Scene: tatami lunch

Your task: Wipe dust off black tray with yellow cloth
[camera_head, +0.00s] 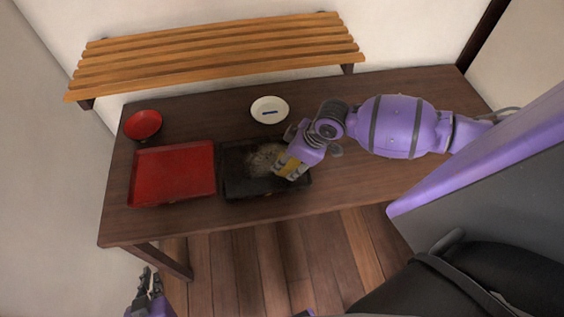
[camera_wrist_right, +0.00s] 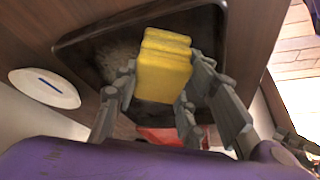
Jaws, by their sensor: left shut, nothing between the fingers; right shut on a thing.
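The black tray (camera_head: 236,182) lies on the table, with a pale dusty patch (camera_head: 264,158) near its middle. The tray also shows in the right wrist view (camera_wrist_right: 85,45). My right gripper (camera_head: 289,172) is over the right part of the tray, shut on the yellow cloth. The cloth (camera_wrist_right: 165,68) looks like a thick folded block between the fingers in the wrist view; whether it touches the tray I cannot tell. In the head view the cloth (camera_head: 287,165) is partly hidden by the gripper. My left gripper (camera_head: 148,281) is shut and empty, low at the left, off the table.
A red tray (camera_head: 172,174) lies just left of the black tray, with a red bowl (camera_head: 143,124) behind it. A white dish (camera_head: 269,109) with a blue mark stands behind the black tray. A slatted wooden shelf (camera_head: 220,52) runs along the wall. The table's right side is clear.

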